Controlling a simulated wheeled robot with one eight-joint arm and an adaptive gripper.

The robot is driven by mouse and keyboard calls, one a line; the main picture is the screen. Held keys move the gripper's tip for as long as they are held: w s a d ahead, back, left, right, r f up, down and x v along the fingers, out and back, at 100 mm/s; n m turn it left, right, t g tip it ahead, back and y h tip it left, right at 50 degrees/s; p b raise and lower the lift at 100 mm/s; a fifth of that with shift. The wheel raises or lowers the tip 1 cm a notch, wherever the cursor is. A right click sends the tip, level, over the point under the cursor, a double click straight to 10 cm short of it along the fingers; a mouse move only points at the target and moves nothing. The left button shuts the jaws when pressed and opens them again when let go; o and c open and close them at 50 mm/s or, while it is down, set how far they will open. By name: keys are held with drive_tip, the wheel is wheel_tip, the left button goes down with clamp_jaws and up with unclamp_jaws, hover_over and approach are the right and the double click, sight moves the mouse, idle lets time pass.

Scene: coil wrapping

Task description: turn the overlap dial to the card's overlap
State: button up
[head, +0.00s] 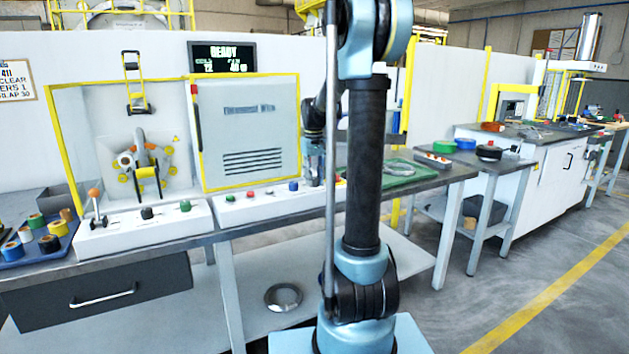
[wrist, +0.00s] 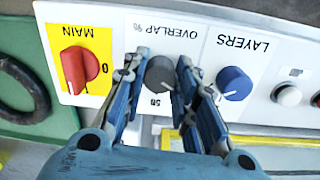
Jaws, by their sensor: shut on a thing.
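The overlap dial (wrist: 159,74) is a dark grey knob under the label "OVERLAP %" in the wrist view, where the picture is turned around. My gripper (wrist: 160,82) has its two blue fingers on either side of this knob and is shut on it. A "50" mark shows on the panel by the knob; the pointer is hard to read. In the head view my gripper (head: 313,170) is down at the control panel, partly behind my arm. The card (head: 16,80) hangs at the far left, cut by the picture's edge; it shows "411", "CLEAR", "ERS 1" and "LAP 30".
Next to the dial are the blue layers knob (wrist: 234,82) and the red main switch (wrist: 80,69) on yellow. A white button (wrist: 287,95) lies further right. A green tray (head: 405,178) holds a ring-shaped coil on the bench.

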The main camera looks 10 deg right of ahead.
sight(314, 179)
drive_tip(key=shift+n, duration=0.4)
drive_tip(key=o, duration=1.1)
wheel_tip(314, 179, up, 12)
drive_tip(key=shift+a, duration=0.1)
